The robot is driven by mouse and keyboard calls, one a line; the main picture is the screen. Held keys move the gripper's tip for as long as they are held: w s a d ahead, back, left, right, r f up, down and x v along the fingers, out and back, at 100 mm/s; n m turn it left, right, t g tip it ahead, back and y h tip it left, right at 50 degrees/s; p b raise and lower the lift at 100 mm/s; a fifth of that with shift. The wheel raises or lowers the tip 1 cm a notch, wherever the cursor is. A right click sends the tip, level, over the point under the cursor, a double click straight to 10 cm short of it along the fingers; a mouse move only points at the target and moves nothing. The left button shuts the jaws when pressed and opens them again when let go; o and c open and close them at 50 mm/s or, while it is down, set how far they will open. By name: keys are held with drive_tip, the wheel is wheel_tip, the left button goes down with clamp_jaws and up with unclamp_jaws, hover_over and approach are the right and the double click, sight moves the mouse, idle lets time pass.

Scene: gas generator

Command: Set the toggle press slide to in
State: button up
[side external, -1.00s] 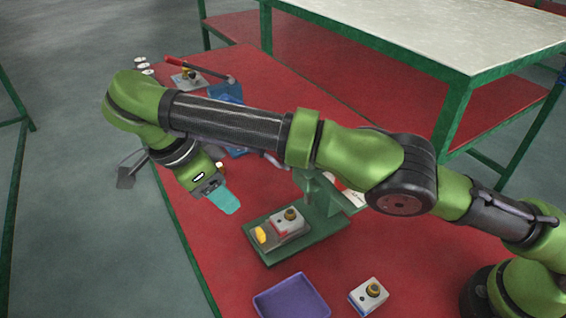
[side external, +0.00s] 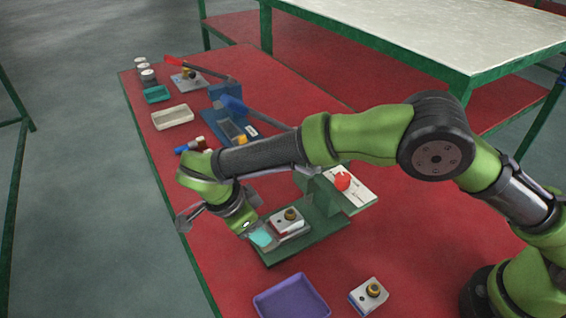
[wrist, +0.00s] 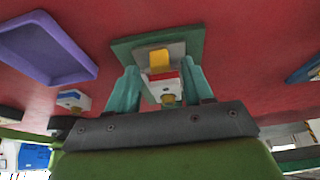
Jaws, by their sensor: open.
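The green press (side external: 325,200) stands on the red bench, and its green base (side external: 312,242) reaches toward the front left. On the base sits a grey slide (wrist: 178,50) carrying a white and red block with a brass knob (side external: 291,215). A yellow tab (wrist: 159,60) at the slide's end shows in the wrist view; my gripper hides it in the side view. My gripper (side external: 261,238) is open at that end of the slide. Its teal fingers (wrist: 160,76) are on either side of the block in the wrist view; contact is not clear.
A purple tray (side external: 292,298) and a second white block with a brass knob (side external: 369,296) lie in front of the press. A blue press (side external: 228,122), a beige tray (side external: 172,117) and a teal tray (side external: 157,94) stand farther back.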

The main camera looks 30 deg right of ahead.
drive_tip(key=shift+x, duration=0.95)
clamp_jaws()
